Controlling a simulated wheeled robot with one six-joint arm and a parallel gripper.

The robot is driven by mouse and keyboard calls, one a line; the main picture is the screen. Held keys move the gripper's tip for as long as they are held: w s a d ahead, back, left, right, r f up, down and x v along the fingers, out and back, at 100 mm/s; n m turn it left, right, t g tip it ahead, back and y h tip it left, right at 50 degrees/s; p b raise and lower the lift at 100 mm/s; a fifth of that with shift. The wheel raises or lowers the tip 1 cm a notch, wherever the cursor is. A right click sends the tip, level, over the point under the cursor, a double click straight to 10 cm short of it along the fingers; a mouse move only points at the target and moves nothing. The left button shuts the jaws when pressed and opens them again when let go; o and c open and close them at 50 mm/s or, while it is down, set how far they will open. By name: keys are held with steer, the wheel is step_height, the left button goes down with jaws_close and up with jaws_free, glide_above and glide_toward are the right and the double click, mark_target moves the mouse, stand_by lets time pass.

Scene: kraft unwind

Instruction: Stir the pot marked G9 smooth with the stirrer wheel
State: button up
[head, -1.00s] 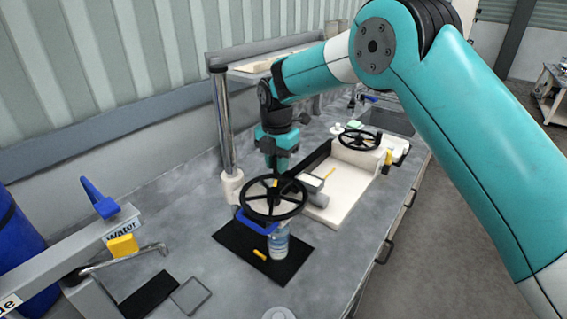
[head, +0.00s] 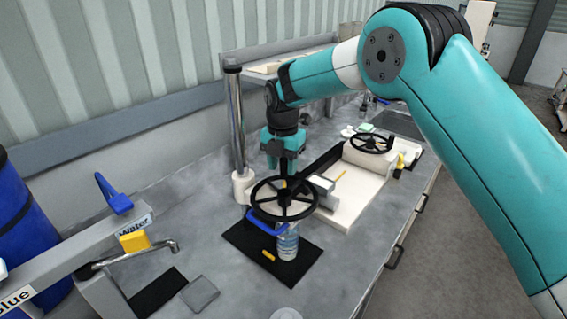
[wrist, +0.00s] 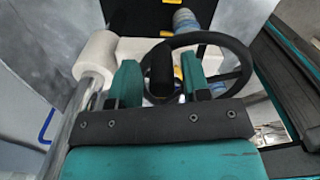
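The stirrer wheel, a black spoked handwheel (head: 261,189), lies roughly level at the near end of the bench unit. It also shows in the wrist view (wrist: 238,52). Below it a small clear-and-blue vessel (head: 288,246) stands on a black mat (head: 306,262); I cannot read G9 on it, so I cannot tell whether it is the pot. My gripper (head: 284,168) points down just above the wheel's far side. In the wrist view its teal fingers (wrist: 160,82) stand apart, with a black upright knob (wrist: 161,66) between them and gaps showing on both sides.
A second black wheel (head: 372,142) sits farther back on a white unit. A tap labelled Water (head: 150,246) is at the left.

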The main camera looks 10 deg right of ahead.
steer(key=shift+d+r, duration=0.1)
steer(key=shift+w+r, duration=0.1)
steer(key=shift+r, duration=0.2)
step_height(320, 180, up, 17)
steer(key=b, duration=0.2)
steer(key=shift+f+b, duration=0.15)
steer(key=shift+b, duration=0.2)
steer(key=shift+d, duration=0.1)
